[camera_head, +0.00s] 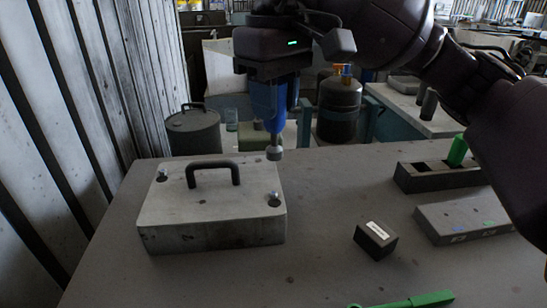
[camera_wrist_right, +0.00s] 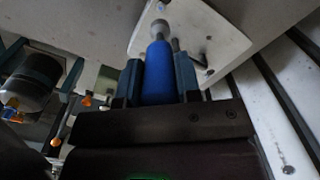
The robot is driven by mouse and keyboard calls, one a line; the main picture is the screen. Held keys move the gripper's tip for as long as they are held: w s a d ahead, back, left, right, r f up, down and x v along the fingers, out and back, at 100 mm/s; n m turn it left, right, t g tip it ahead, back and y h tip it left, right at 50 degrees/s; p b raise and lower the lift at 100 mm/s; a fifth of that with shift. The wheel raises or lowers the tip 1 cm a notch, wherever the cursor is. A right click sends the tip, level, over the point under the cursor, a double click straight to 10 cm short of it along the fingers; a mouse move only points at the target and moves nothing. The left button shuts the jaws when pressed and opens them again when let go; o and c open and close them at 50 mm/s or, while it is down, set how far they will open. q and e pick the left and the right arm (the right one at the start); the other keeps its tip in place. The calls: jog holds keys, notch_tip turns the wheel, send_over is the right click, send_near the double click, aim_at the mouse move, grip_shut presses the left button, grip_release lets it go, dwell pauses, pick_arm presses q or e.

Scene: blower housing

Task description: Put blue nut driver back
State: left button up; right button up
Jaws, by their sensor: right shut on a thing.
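My right gripper (camera_head: 272,92) is shut on the blue nut driver (camera_head: 264,102) and holds it upright above the table, socket end down. The driver's grey socket hangs just beyond the far right corner of the pale housing cover (camera_head: 210,224), apart from it in the picture. In the right wrist view the blue driver (camera_wrist_right: 158,72) sits between the two fingers. A dark holder block (camera_head: 445,182) with square openings stands at the right of the table. A green-handled tool (camera_head: 457,150) stands in its right part, and openings to the left look empty. My left gripper is out of view.
The cover has a dark handle (camera_head: 213,168) and bolts at corners. A grey block (camera_head: 465,219) with coloured marks lies in front of the holder. A small black labelled box (camera_head: 376,240) and a green tool (camera_head: 432,299) lie nearer. The table's middle is clear.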

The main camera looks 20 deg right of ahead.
jog(key=s+d+r+m+p, duration=0.2)
jog(key=s+d+r+p, duration=0.15)
jog(key=d+p, duration=0.25)
jog(key=s+d+r+m+p, duration=0.2)
jog(key=d+r+m+p, duration=0.15)
jog(key=d+p, duration=0.3)
pick_arm(q)
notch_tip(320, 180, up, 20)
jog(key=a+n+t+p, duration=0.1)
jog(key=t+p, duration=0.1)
jog(key=p, duration=0.6)
pick_arm(e)
jog(key=w+d+f+m+p, duration=0.15)
jog(key=d+f+m, duration=0.25)
jog(key=d, duration=0.7)
jog(key=w+d+f+m, duration=0.2)
jog(key=d+f+m, duration=0.15)
jog(key=d, duration=0.75)
pick_arm(q)
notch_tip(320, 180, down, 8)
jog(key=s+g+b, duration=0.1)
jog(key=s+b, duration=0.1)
jog(key=b, duration=0.2)
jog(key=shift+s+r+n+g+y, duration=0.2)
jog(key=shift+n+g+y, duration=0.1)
pick_arm(e)
notch_tip(320, 180, down, 9)
jog(key=shift+d+n, duration=0.15)
jog(key=shift+n, duration=0.15)
